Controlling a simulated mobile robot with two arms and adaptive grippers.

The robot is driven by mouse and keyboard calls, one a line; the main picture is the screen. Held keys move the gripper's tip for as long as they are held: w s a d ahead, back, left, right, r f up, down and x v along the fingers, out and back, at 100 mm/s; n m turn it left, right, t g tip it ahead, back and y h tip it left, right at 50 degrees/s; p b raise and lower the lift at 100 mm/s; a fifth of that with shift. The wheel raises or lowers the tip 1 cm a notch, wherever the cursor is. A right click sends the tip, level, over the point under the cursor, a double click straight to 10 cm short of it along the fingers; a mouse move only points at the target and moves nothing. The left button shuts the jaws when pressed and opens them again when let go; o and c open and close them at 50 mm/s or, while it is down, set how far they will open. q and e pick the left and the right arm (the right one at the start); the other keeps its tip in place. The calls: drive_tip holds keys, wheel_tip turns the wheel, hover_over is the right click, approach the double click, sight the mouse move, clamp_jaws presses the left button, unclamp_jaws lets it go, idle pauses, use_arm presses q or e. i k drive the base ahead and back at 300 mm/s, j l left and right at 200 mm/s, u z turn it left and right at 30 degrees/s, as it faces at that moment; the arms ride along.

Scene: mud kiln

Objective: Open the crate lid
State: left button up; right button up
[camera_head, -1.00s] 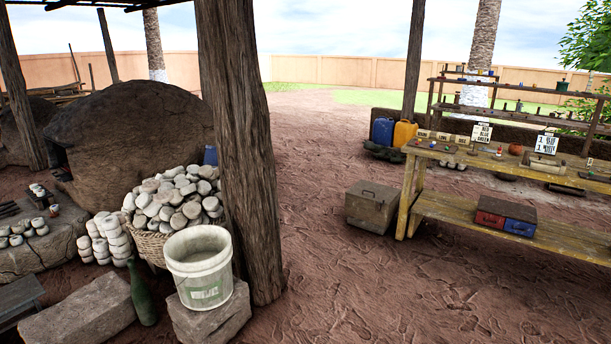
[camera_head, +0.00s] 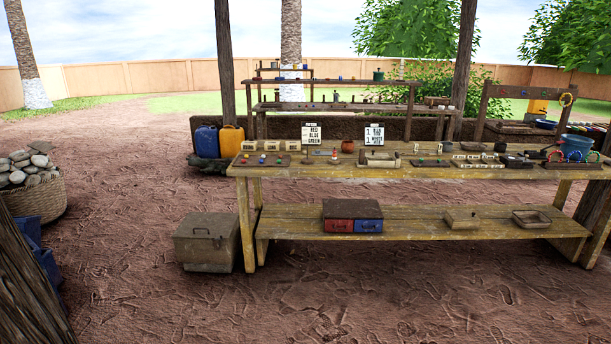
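A brown wooden crate (camera_head: 207,243) stands on the dirt floor at the left end of the workbench. Its lid (camera_head: 208,226) looks shut, with a small dark handle or latch near the upper front. The crate is some distance ahead of me, a little left of the middle of the head view. Neither of my grippers shows in this view.
The yellow wooden workbench (camera_head: 400,172) holds signs, small trays and tools; its lower shelf (camera_head: 420,222) bears a red and blue box (camera_head: 352,216). Blue (camera_head: 206,141) and yellow (camera_head: 231,141) jerrycans stand behind. A stone-filled basket (camera_head: 38,196) and post (camera_head: 25,285) are left. Open dirt lies ahead.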

sight(200, 225)
drive_tip(key=i+l, duration=0.1)
drive_tip(key=i, duration=0.8)
drive_tip(key=i+l, duration=0.1)
drive_tip(key=i, duration=0.75)
drive_tip(key=i+l+u, duration=0.2)
drive_tip(key=i, duration=0.25)
drive_tip(key=i+l+u, duration=0.25)
drive_tip(key=i, duration=0.2)
